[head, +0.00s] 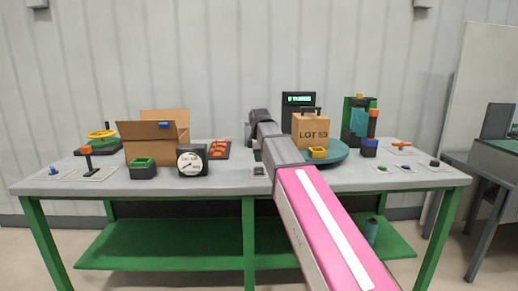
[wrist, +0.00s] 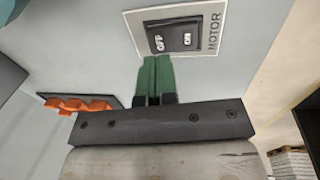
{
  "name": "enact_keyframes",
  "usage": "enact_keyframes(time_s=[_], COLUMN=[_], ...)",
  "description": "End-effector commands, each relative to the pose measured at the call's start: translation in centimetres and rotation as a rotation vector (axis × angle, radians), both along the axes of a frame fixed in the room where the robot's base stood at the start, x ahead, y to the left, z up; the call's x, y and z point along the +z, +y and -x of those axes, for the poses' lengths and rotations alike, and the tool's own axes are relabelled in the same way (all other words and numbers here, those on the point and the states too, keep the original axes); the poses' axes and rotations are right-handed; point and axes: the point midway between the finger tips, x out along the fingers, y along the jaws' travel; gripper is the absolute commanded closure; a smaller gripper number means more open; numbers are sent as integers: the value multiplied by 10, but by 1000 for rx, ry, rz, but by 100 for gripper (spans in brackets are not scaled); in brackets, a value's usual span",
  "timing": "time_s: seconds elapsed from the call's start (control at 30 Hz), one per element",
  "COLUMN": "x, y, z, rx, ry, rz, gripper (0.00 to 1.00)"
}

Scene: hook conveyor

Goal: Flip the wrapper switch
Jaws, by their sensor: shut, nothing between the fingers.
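A black rocker switch (wrist: 174,36) marked OFF and ON sits in a pale plate labelled MOTOR (wrist: 212,32) in the wrist view. No label reading "wrapper" shows. A small switch plate on the table (head: 258,171), beside my arm, appears to be the same one in the head view. My gripper (wrist: 157,62) has green fingers, shut and empty. Their tips are close to the long lower edge of the switch plate, nearer its OFF end; I cannot tell whether they touch. In the head view my arm mostly hides the gripper.
A teal turntable (head: 337,156) bearing a LOT 53 carton (head: 310,131) stands right of the switch. An open cardboard box (head: 140,152) is farther left. Several small controls line the table (head: 220,181).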

Motion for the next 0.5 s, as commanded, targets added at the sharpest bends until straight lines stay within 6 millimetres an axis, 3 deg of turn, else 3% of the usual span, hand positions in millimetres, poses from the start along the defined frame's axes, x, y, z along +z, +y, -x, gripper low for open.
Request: enact_keyframes(time_s=[0.2, 0.5], x=[-25, -34], y=[0, 0], z=[-4, -5], rx=[0, 0], ry=[1, 0], rz=[0, 0], gripper=[100, 100])
